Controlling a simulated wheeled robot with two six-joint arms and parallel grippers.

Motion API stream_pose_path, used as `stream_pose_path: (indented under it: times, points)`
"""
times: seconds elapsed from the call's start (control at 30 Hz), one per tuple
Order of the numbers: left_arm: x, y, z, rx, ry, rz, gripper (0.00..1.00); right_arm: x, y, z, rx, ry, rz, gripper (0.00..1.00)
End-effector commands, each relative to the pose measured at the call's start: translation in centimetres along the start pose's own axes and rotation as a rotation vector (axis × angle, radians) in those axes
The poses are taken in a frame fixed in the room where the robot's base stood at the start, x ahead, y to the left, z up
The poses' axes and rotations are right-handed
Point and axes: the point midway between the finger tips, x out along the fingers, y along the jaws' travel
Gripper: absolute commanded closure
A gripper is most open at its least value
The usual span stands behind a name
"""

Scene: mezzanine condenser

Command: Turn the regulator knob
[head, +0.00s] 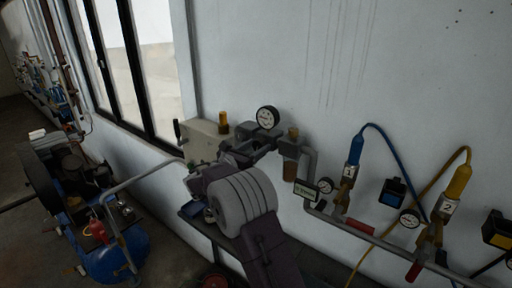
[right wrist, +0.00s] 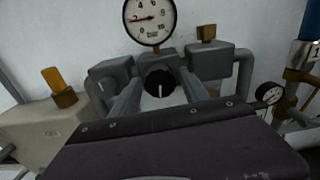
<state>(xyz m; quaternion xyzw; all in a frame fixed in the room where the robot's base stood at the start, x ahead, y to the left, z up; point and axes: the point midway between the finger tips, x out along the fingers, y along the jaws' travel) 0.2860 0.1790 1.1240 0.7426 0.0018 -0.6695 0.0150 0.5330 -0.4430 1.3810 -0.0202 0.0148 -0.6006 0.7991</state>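The regulator knob (right wrist: 158,82) is round and black with a white line pointing down. It sits in the middle of the right wrist view, below a round white pressure gauge (right wrist: 150,20). The gauge also shows in the head view (head: 267,117). My right gripper (head: 246,147) is at the regulator on the wall. In the right wrist view its two grey fingers (right wrist: 158,92) are apart, one on each side of the knob. I cannot tell whether they touch it. In the head view my gripper and arm hide the knob. My left gripper is not in view.
A beige box (head: 205,140) with a brass fitting is left of the regulator. A grey pipe (head: 385,238) runs right, with blue (head: 355,150) and yellow (head: 459,182) hose couplings above it. A blue compressor (head: 115,255) stands on the floor at left.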

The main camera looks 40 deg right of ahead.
Motion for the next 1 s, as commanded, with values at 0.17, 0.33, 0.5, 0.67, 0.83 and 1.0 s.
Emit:
stream_pose_path:
  times: [0.17, 0.33, 0.5, 0.67, 0.83, 1.0]
  points:
    - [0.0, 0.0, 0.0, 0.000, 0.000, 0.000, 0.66, 0.0, 0.0, 0.0, 0.000, 0.000, 0.000, 1.00]
    - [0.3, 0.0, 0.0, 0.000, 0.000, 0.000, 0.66, 0.0, 0.0, -0.1, 0.009, 0.000, 0.000, 1.00]
    - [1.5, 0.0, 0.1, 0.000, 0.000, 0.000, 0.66, 0.0, 0.0, -0.3, 0.062, -0.001, 0.001, 1.00]
    - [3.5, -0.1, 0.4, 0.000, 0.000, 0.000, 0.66, 0.0, 0.0, -0.6, 0.166, -0.001, 0.001, 1.00]
    - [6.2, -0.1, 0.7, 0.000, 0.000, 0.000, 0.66, 0.0, 0.0, -0.8, 0.317, -0.002, 0.000, 1.00]
    - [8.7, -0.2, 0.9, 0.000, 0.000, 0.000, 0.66, 0.0, 0.0, -0.8, 0.479, -0.002, 0.001, 1.00]
